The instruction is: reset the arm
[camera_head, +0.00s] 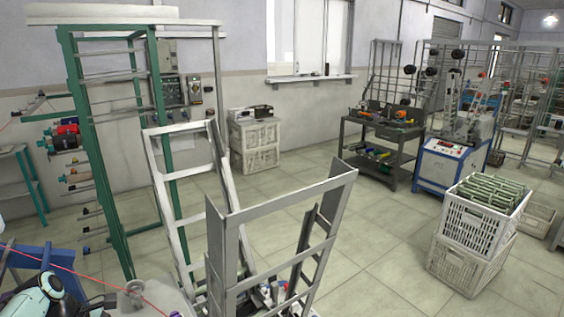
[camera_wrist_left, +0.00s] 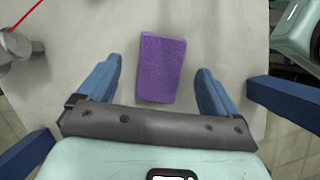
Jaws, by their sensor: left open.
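My left gripper (camera_wrist_left: 160,80) shows in the left wrist view, its two blue fingers spread wide apart. A purple block (camera_wrist_left: 161,68) lies on a pale grey surface (camera_wrist_left: 215,35) in the gap between the fingers as seen from the wrist. The block looks clear of both fingers; how far below them it lies I cannot tell. In the head view, a pale teal part of my arm (camera_head: 40,297) shows at the lower left corner, but no fingertips can be made out there. My right gripper is not in view.
A thin red thread (camera_head: 75,270) runs above the pale surface at lower left. A grey metal cylinder (camera_wrist_left: 15,50) stands left of the block. Tall metal frames (camera_head: 290,215) fill the middle foreground.

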